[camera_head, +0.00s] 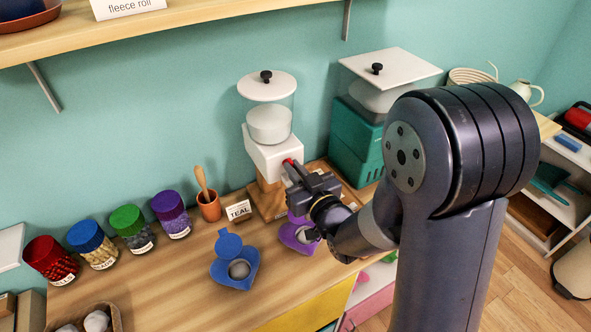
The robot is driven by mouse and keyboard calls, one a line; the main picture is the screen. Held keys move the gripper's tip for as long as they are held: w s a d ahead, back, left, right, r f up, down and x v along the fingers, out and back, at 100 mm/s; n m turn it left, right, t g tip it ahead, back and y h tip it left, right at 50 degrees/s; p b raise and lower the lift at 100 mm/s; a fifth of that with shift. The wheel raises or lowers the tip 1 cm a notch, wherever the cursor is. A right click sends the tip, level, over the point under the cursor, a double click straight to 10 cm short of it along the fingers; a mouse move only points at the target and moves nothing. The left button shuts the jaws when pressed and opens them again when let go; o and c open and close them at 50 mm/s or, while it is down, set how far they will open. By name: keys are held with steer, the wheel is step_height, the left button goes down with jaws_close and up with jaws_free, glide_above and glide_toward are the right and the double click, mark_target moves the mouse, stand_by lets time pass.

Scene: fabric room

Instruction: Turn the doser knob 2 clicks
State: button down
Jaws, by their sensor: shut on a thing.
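The doser (273,142) stands on the wooden counter against the teal wall. It has a clear hopper with a white lid (267,84), white contents and a white body on a wooden stand. A small red part, which looks like its knob (289,161), shows at the front of the body. My gripper (292,168) reaches it from the lower right and is shut on it. The jaws hide most of the knob, so its turn angle cannot be read.
A blue heart-shaped box (236,270) stands open in front, and a purple one (294,236) sits partly behind my gripper. A green bin (355,140) stands right. A shelf (200,20) hangs above.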

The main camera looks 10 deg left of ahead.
steer(key=shift+b, duration=0.35)
steer(key=shift+w+d+f+m+b, duration=0.1)
steer(key=shift+f+m+b, duration=0.1)
steer(key=shift+m+b, duration=0.85)
steer(key=m+b, duration=0.2)
steer(key=shift+d+m, duration=0.1)
steer(key=shift+m, duration=0.25)
steer(key=m+b, duration=0.1)
steer(key=m, duration=0.1)
steer(key=m+b, duration=0.1)
steer(key=m, duration=0.2)
steer(key=shift+w+d+b, duration=0.2)
steer(key=shift+b, duration=0.15)
steer(key=shift+m, duration=0.4)
steer(key=c, duration=1.5)
jaws_free()
steer(key=shift+c, duration=0.2)
